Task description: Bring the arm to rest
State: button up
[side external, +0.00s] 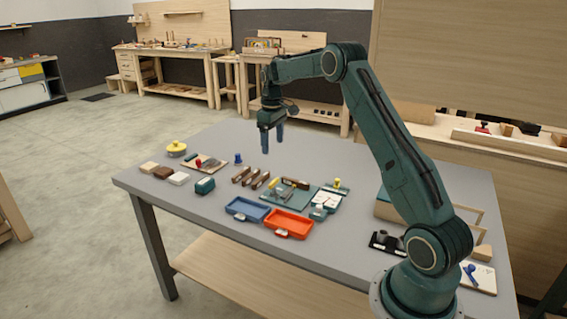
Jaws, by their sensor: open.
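My gripper (271,139) hangs fingers-down above the far middle part of the grey table (220,211). Its two blue-grey fingers are apart and nothing shows between them. It is well above the table and touches nothing. My green arm reaches up from its base at the table's right end and bends over to the left.
Below are a blue tray (247,209), an orange tray (288,222), a green mat (287,197) with small parts, several brown blocks (242,174) and a yellow-topped round item (177,148). A black item (385,241) stands near my base. The table's left front corner is bare.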

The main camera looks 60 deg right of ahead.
jog(key=s+a+r+t, duration=0.1)
jog(key=s+a+r, duration=0.4)
jog(key=a+r, duration=0.35)
jog(key=s+a+r+t, duration=0.1)
jog(key=s+a+r, duration=0.5)
jog(key=a, duration=0.4)
jog(key=s+a+f+t, duration=0.1)
jog(key=s+a, duration=0.5)
jog(key=s, duration=0.4)
jog(key=s+a+f+t, duration=0.1)
jog(key=s+a+t, duration=0.1)
jog(key=s+a, duration=0.4)
jog(key=s, duration=0.4)
jog(key=shift+s+t, duration=0.2)
jog(key=shift+t, duration=0.1)
jog(key=shift+w+a, duration=0.1)
